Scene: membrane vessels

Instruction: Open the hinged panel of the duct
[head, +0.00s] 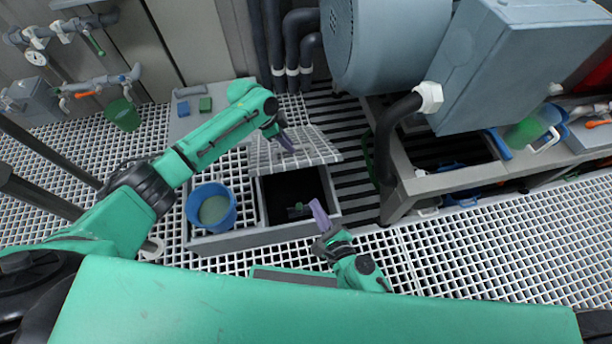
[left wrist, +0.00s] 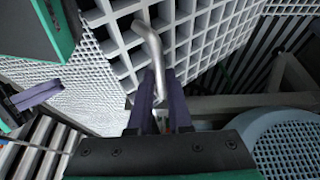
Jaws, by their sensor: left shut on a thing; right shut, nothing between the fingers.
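The duct (head: 235,240) is a low grey trough in the middle of the head view, with a dark open bay. Its hinged panel (head: 318,152), a light grid plate, is tilted up at the far side of the bay. My left gripper (head: 287,142) is at this panel. In the left wrist view, its purple fingers (left wrist: 160,98) are shut on a bent metal handle (left wrist: 149,42) on the panel (left wrist: 190,40). My right gripper (head: 320,214) is shut and empty over the bay's near right edge. A small green object (head: 297,209) shows in the bay, partly in shadow.
A blue bucket (head: 212,208) stands on the duct left of the bay. Grating floor (head: 480,240) is open at the front right.

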